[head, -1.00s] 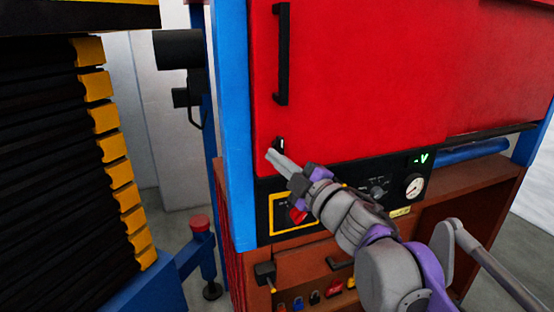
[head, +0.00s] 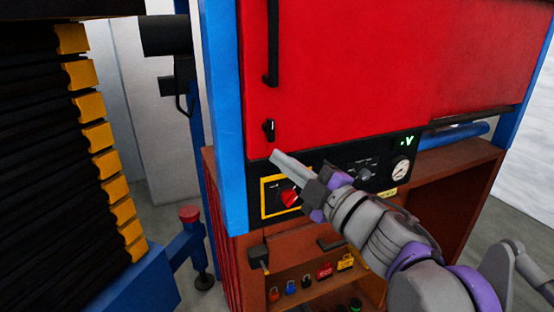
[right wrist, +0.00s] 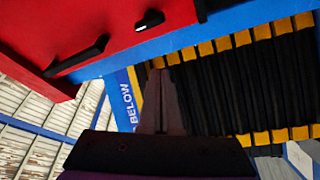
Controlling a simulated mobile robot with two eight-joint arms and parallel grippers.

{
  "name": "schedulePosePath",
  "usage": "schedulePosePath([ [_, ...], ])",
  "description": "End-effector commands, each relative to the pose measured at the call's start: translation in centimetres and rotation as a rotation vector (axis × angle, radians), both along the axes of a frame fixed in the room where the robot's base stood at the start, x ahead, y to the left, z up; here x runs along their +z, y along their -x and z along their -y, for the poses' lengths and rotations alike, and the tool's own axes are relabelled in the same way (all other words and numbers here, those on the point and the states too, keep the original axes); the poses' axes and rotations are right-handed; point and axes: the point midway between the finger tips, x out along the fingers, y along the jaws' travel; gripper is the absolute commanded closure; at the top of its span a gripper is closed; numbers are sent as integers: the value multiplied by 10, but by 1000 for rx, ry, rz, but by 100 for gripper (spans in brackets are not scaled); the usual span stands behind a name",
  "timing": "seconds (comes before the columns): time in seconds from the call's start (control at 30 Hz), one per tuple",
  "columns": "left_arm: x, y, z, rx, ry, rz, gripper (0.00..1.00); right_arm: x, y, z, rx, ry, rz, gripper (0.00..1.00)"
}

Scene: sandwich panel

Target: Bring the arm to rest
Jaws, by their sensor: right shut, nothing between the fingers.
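My right gripper (head: 279,160) is shut and empty in the head view, in front of the machine's black control panel (head: 325,170). Its tips are just below the small black latch (head: 269,130) on the red door (head: 340,70), apart from it in the picture. In the right wrist view the closed fingers (right wrist: 160,85) point toward the blue frame and the black bellows. A red rotary switch (head: 289,197) on a yellow plate sits below the fingers. My left gripper is not in view.
A black door handle (head: 272,45) rises above the latch. A gauge (head: 400,171) and a green display (head: 405,141) are on the panel. Several padlocks (head: 324,270) line the brown shelf below. Black bellows with yellow edges (head: 98,137) stand at left, with a floor gap between.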

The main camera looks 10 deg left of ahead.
Motion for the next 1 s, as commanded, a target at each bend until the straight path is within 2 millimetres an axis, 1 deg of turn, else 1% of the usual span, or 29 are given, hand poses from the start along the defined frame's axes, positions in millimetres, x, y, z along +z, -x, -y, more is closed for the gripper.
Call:
schedulePosePath([
  [0.2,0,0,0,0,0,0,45,0,0,0,-1,0,0,100],
  [0.27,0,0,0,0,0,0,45,-1,-2,4,-17,-7,-7,100],
  [0.37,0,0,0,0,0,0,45,-11,-12,26,-114,-43,-52,100],
  [0.47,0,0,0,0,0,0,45,-38,-25,72,-304,-116,-156,100],
  [0.5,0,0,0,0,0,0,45,-54,-28,96,-393,-151,-214,100],
  [0.57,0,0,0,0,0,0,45,-84,-28,131,-527,-204,-312,100],
  [0.6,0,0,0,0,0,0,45,-105,-25,153,-609,-238,-382,100],
  [0.67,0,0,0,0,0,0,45,-140,-16,183,-723,-285,-489,100],
  [0.7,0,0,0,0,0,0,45,-163,-7,200,-791,-313,-564,100],
  [0.77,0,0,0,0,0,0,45,-200,10,223,-886,-353,-680,100],
  [0.8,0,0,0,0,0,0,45,-225,24,235,-942,-378,-760,100],
  [0.83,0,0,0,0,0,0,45,-244,35,243,-981,-395,-821,100],
  [0.87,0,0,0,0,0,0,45,-262,47,249,-1018,-411,-884,100],
  [0.9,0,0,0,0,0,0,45,-287,64,256,-1061,-431,-968,100],
  [0.97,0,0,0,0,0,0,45,-320,91,262,-1115,-457,-1091,100],
  [1.0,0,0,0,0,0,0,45,-340,108,263,-1143,-472,-1169,100],
])
